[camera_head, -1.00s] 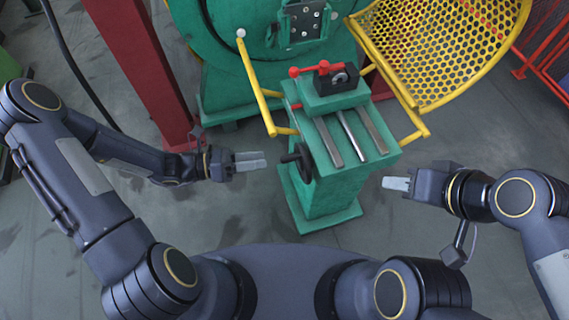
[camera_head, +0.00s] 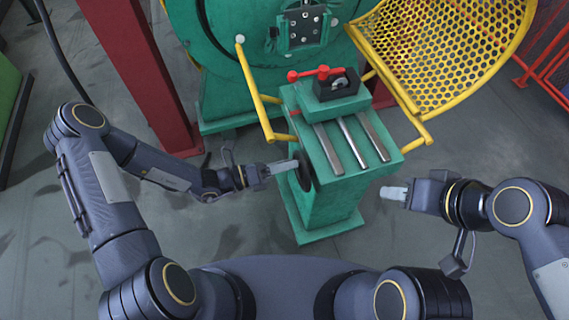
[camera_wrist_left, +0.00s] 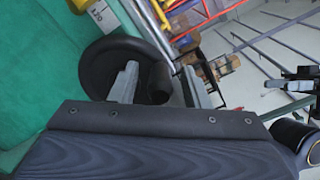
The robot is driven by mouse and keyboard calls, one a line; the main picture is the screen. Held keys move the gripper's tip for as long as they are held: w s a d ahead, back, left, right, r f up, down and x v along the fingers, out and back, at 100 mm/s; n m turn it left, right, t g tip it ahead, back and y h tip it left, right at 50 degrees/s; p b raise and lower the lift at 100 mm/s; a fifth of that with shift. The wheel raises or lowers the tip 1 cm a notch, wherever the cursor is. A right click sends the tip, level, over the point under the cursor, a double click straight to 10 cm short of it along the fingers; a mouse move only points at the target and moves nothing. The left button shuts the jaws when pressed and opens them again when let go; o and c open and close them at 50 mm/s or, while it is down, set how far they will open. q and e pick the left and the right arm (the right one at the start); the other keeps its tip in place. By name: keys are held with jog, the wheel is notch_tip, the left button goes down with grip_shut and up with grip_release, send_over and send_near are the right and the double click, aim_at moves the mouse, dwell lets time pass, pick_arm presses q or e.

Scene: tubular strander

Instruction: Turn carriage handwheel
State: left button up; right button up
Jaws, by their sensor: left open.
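The black carriage handwheel (camera_head: 304,172) is on the left side of the green pedestal (camera_head: 325,200), seen nearly edge-on in the head view. In the left wrist view the handwheel (camera_wrist_left: 100,66) is a dark disc with a thick black handle (camera_wrist_left: 159,83) standing out from it. My left gripper (camera_head: 292,165) is at the handwheel. In the left wrist view my left gripper (camera_wrist_left: 158,86) is open, with one finger on each side of the handle. I cannot tell whether the fingers touch it. My right gripper (camera_head: 388,193) is right of the pedestal, apart from it and holding nothing visible.
The carriage top (camera_head: 337,110) carries a black block (camera_head: 336,84) with a red lever (camera_head: 322,72) and metal rails. A yellow mesh guard (camera_head: 440,45) and yellow bar (camera_head: 256,90) stand close by. A red column (camera_head: 140,75) rises at left. Floor in front is clear.

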pick_arm(q)
jog(key=shift+c, duration=0.2)
grip_shut()
jog(key=shift+s+m, duration=0.2)
jog(key=shift+m, duration=0.1)
